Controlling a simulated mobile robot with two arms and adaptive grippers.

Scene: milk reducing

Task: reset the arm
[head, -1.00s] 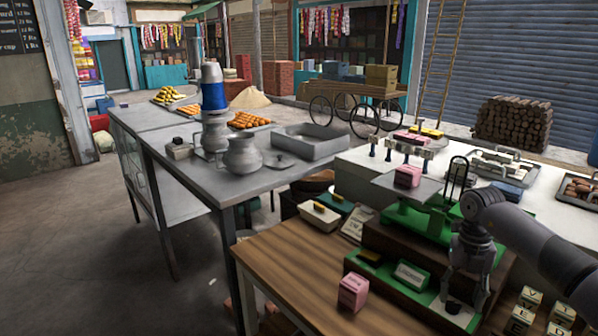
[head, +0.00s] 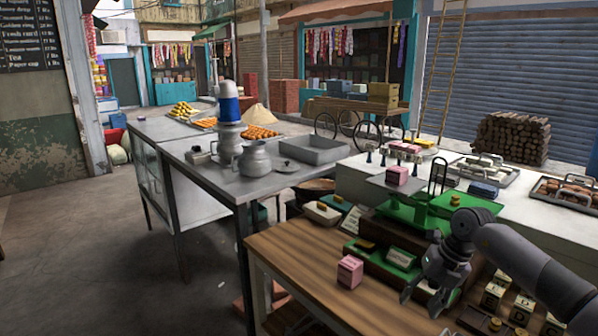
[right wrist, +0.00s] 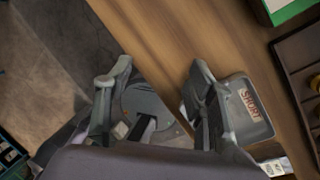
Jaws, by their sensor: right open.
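My right gripper (head: 425,296) is open and empty in the head view, above the wooden table in front of the green balance scale (head: 392,222). Its arm comes in from the right, with the fingers pointing down and to the left. In the right wrist view, the two fingers (right wrist: 152,82) stand apart over the table's edge, with nothing between them. A pink carton (head: 350,271) stands on the wooden table, left of the gripper. Another pink carton (head: 397,175) sits on the scale's left pan. My left gripper is out of view.
A grey tray labelled "SHORT" (right wrist: 248,108) lies beside the right finger in the wrist view. Small marked blocks (head: 493,293) sit right of the gripper. Floor space is free at the left.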

